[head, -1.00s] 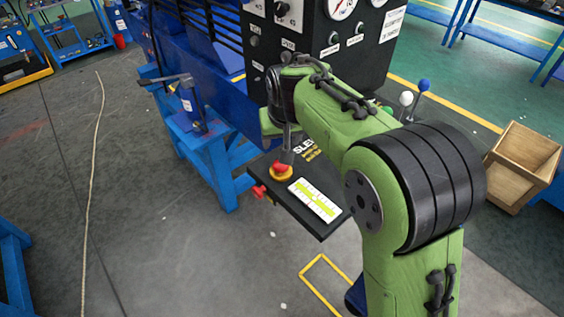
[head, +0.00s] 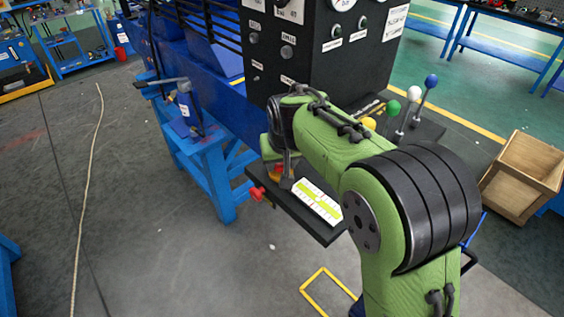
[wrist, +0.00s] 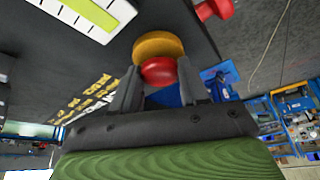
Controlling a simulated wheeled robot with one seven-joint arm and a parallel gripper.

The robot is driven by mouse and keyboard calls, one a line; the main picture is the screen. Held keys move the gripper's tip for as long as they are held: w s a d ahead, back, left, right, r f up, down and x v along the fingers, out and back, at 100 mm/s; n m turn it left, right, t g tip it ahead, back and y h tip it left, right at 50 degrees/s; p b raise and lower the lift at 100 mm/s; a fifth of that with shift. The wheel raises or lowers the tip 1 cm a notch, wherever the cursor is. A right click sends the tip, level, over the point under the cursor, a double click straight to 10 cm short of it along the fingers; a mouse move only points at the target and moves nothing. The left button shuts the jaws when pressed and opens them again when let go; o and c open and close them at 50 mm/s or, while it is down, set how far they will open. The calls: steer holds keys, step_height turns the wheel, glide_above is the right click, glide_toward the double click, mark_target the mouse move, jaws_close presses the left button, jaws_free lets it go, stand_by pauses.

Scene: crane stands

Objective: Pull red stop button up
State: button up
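The red stop button (wrist: 159,70) sits on a round yellow base (wrist: 158,46) on the dark control panel. It is centred in the wrist view. In the head view the button (head: 275,170) is partly hidden by my gripper (head: 287,176). In the wrist view my gripper (wrist: 158,72) is open. One finger is on each side of the red button, with the tips near the yellow base. Narrow gaps seem to show beside the button; contact is hard to tell.
A white and yellow-green label (head: 315,202) lies on the panel (head: 322,234) close to the button. A red part (head: 257,194) sticks out at the panel's edge. Levers with green (head: 393,107), white (head: 414,93) and blue (head: 431,81) knobs stand to the right. A tall black cabinet (head: 320,65) rises behind.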

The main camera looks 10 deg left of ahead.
steer(key=shift+c, duration=1.4)
steer(key=shift+r+p, duration=0.65)
steer(key=shift+r, duration=0.1)
steer(key=o, duration=0.9)
steer(key=shift+f, duration=0.15)
step_height(320, 180, up, 8)
steer(key=p, duration=0.6)
steer(key=shift+f, duration=0.4)
steer(key=shift+f, duration=0.1)
